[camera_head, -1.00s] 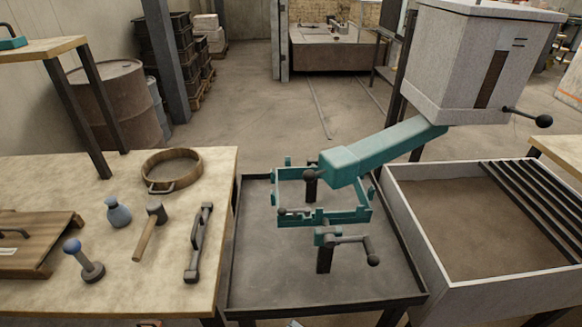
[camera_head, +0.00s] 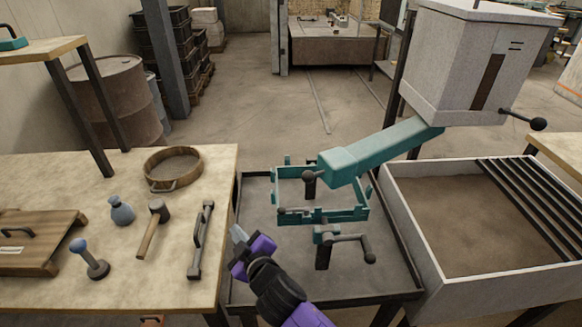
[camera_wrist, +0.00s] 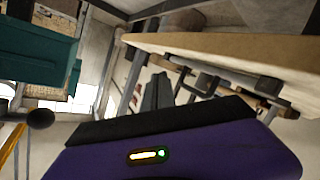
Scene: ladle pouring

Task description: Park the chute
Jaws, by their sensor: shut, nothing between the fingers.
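The teal chute (camera_head: 375,152) slopes down from the grey hopper (camera_head: 480,60) and ends over the teal frame (camera_head: 322,213), which stands on the dark-rimmed tray table. A dark ball knob (camera_head: 309,177) sits by the chute's lower end. My gripper (camera_head: 237,233) is shut and empty, near the table's left edge, to the lower left of the frame and apart from the chute. In the wrist view a teal part (camera_wrist: 38,55) shows at the left, with a dark ball knob (camera_wrist: 40,118) below it. I cannot tell surely whether it is the chute.
A crank handle (camera_head: 350,238) stands on the tray table (camera_head: 400,290). The left workbench (camera_head: 120,190) holds a sieve (camera_head: 172,168), a mallet (camera_head: 152,230), a bar handle (camera_head: 201,240) and other tools. A sand-filled bin (camera_head: 440,290) with bars stands at the right.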

